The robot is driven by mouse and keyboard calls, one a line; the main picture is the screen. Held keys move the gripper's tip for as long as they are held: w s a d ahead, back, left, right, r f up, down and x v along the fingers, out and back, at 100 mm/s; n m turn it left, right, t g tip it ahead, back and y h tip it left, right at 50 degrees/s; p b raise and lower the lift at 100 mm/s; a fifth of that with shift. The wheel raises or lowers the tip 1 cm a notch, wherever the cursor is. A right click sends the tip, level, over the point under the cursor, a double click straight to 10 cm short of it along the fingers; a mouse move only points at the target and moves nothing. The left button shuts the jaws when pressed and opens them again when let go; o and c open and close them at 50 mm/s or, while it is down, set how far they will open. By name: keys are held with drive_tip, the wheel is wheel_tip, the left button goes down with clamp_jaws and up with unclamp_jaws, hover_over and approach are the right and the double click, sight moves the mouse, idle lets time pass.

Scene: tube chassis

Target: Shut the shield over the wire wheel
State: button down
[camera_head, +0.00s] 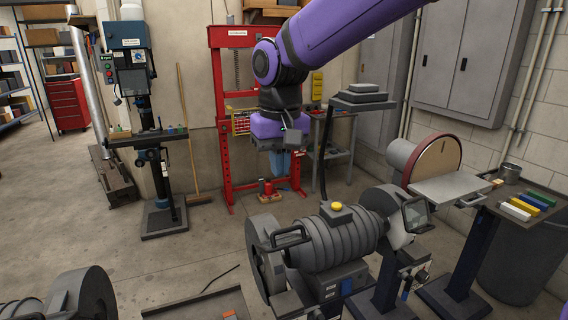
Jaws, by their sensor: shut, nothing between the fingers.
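A grey bench grinder (338,245) with a ribbed motor body and a yellow button on top stands in the lower middle. A dark-framed shield (415,213) with a pale pane stands tilted at its right end. A black frame or handle (290,238) juts out by the round housing (258,250) at its left end. I cannot make out the wire wheel's bristles or tell for sure which end holds it. My gripper (280,158) hangs from the purple arm above and behind the grinder, clear of both ends. It is shut and empty; its fingertips are small and hard to make out.
A disc sander (438,160) with a flat table stands to the right, beside a tray of coloured bars (528,205). A red press (222,120) and a drill press (155,140) stand behind. Another machine (85,295) is at lower left.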

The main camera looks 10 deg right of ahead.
approach(284, 241)
drive_tip(key=w, duration=0.2)
drive_tip(key=shift+s+a+f, duration=0.25)
drive_tip(key=shift+s+f, duration=0.45)
drive_tip(key=shift+f, duration=0.1)
drive_tip(key=shift+s+d+f, duration=0.15)
drive_tip(key=shift+s+f, duration=0.4)
drive_tip(key=shift+f, duration=0.1)
